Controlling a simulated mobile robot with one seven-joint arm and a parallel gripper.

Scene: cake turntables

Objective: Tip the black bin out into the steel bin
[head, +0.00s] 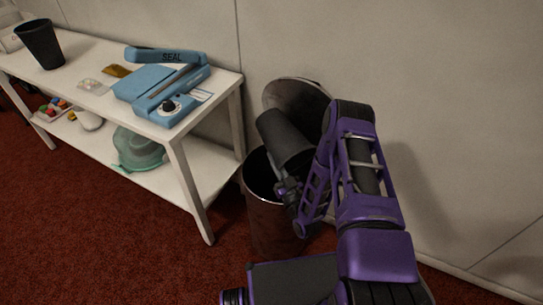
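A white two-tier table (207,122) stands close to the left of the steel bin. The wall is close behind.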

